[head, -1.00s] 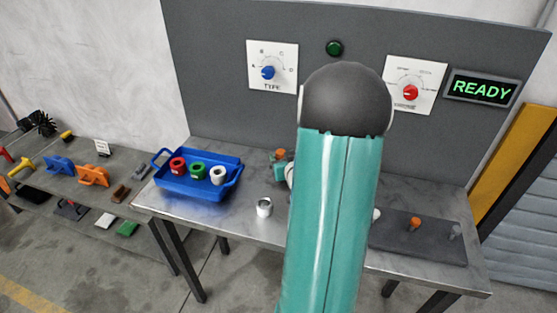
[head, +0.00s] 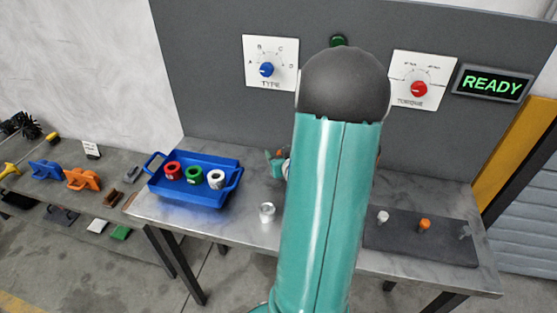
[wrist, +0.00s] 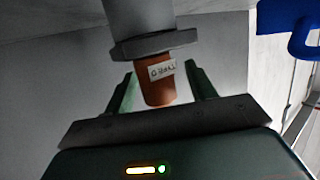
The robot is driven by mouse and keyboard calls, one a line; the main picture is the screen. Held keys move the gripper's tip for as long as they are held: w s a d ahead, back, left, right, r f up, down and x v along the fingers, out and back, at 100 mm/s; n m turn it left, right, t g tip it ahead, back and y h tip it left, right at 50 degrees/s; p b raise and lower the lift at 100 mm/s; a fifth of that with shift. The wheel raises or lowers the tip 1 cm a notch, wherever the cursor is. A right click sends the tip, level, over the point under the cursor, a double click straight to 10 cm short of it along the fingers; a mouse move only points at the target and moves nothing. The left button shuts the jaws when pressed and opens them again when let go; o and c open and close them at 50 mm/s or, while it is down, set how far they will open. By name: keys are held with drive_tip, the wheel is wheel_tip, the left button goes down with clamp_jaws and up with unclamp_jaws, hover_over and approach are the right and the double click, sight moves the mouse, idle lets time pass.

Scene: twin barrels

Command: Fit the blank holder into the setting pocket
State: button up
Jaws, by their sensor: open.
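In the wrist view an orange-brown cylinder (wrist: 159,88) with a small white label sits under a grey collar (wrist: 155,45) on a thicker grey body. It may be the blank holder; I cannot tell for sure. My gripper (wrist: 162,82) is open, one green finger on each side of the cylinder, with visible gaps. In the head view my arm hides the gripper and most of what is behind it. A small silver cup (head: 267,212) stands on the bench left of my arm. I cannot identify the setting pocket.
A blue tray (head: 160,186) holds red, green and white rings; it also shows in the wrist view (wrist: 297,12). A dark mat (head: 400,240) at right carries a white peg and an orange peg (head: 425,225). The panel display (head: 491,83) reads READY. A side shelf stands left.

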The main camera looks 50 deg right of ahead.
drive_tip(key=shift+w+d+f, duration=0.25)
drive_tip(key=shift+w+d, duration=0.05)
drive_tip(key=shift+w, duration=0.1)
drive_tip(key=shift+s+a+r, duration=0.1)
drive_tip(key=shift+s+r, duration=0.1)
drive_tip(key=shift+s, duration=0.05)
drive_tip(key=shift+w+f, duration=0.15)
drive_tip(key=c, duration=0.3)
drive_tip(key=shift+s, duration=0.2)
drive_tip(key=c, duration=0.7)
drive_tip(key=shift+w, duration=0.1)
clamp_jaws()
drive_tip(key=shift+w+r, duration=0.1)
drive_tip(key=shift+r, duration=0.2)
